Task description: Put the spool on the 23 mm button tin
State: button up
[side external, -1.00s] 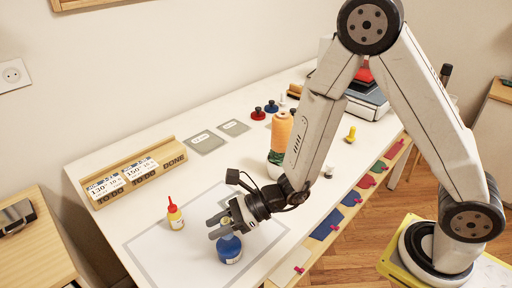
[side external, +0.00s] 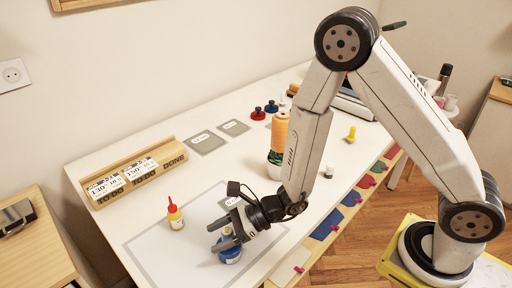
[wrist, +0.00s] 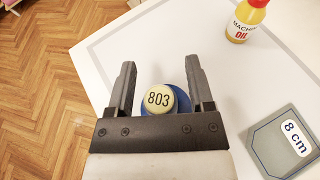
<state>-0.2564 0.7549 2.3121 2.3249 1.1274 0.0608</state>
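A blue spool (side external: 230,257) with a cream top marked 803 stands on the white table, partly hidden by my gripper (side external: 216,236) in the side view. In the wrist view the spool (wrist: 160,99) shows between the two fingers of my gripper (wrist: 161,63). The fingers are open, with gaps on both sides. I cannot make out a 23 mm label; two flat grey labelled squares (side external: 207,143) lie at the back, their writing too small to read, and I cannot tell whether either is the button tin.
A yellow oil bottle with a red cap (side external: 175,214) stands left of my gripper. A grey 8 cm card (wrist: 285,142) lies nearby. A wooden card rack (side external: 135,175) is at the left back.

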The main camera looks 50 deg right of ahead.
aim_at(230, 230)
jog(key=shift+r, duration=0.15)
jog(key=shift+d+r, duration=0.1)
jog(key=shift+d, duration=0.05)
jog(key=shift+v, duration=3.6)
jog(key=shift+s, duration=0.1)
